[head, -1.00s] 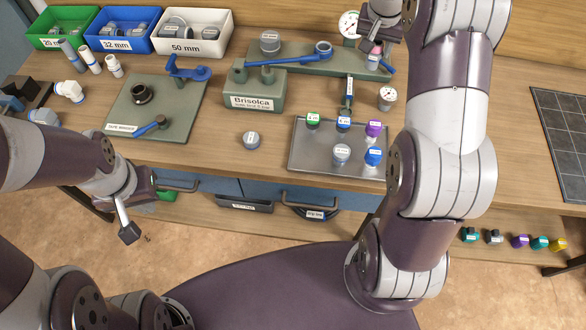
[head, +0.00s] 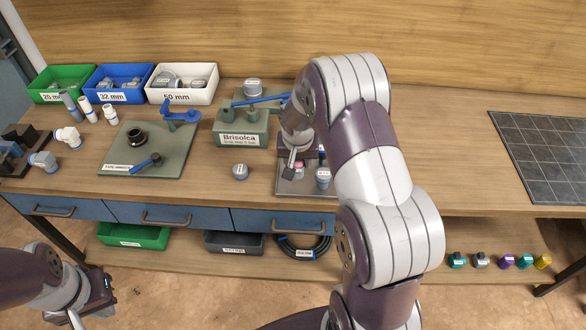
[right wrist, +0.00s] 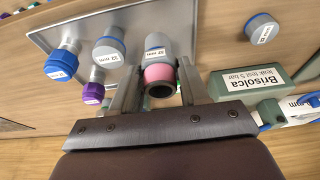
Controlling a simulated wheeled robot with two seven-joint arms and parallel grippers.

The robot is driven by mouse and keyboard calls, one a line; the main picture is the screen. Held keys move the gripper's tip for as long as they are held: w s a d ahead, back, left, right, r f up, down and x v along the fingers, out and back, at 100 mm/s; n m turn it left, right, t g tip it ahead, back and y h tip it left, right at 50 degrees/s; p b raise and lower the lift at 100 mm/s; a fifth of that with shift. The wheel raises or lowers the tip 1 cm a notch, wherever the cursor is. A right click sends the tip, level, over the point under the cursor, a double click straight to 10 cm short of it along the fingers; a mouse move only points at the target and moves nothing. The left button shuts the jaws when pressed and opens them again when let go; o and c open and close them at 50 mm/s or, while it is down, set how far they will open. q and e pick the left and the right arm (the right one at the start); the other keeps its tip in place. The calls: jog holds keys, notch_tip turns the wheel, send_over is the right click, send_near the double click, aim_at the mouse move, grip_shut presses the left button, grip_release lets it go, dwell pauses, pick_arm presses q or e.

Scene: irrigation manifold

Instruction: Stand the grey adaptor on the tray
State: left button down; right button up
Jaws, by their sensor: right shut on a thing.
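The grey adaptor (right wrist: 156,48), with a pink band and a dark open end, is between the fingers of my right gripper (right wrist: 158,88), which is shut on it. In the head view my right gripper (head: 292,162) is over the metal tray (head: 287,188), with the pink band just visible. The tray also shows in the right wrist view (right wrist: 92,14). The adaptor looks about upright; I cannot tell whether its base touches the tray. My left gripper (head: 78,318) is low at the left, partly cut off by the frame edge; its opening is unclear.
On the tray stand a grey fitting (right wrist: 109,46), a blue-capped one (right wrist: 61,64) and a purple one (right wrist: 93,92). A loose grey cap (head: 240,171) lies left of the tray. The Brisolca block (head: 240,138) stands behind. My right arm hides the tray's right part.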

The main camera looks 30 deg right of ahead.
jog(key=shift+w+a+f, duration=0.25)
jog(key=shift+w+f, duration=0.1)
jog(key=shift+w, duration=0.15)
jog(key=shift+w+f, duration=0.1)
jog(key=shift+f, duration=0.15)
notch_tip(320, 180, down, 3)
jog(key=shift+r+p, duration=0.1)
jog(key=shift+p, duration=0.2)
jog(key=shift+f, duration=0.55)
jog(key=o, duration=1.2)
jog(key=shift+c, duration=0.2)
jog(key=shift+r, duration=0.3)
jog(key=v, duration=1.2)
jog(key=s+a+n+g+y, duration=0.1)
jog(key=s+a+n, duration=0.5)
jog(key=s, duration=1.1)
jog(key=a, duration=0.4)
jog(key=shift+f+y+b, duration=0.2)
jog(key=shift+y+b, duration=0.2)
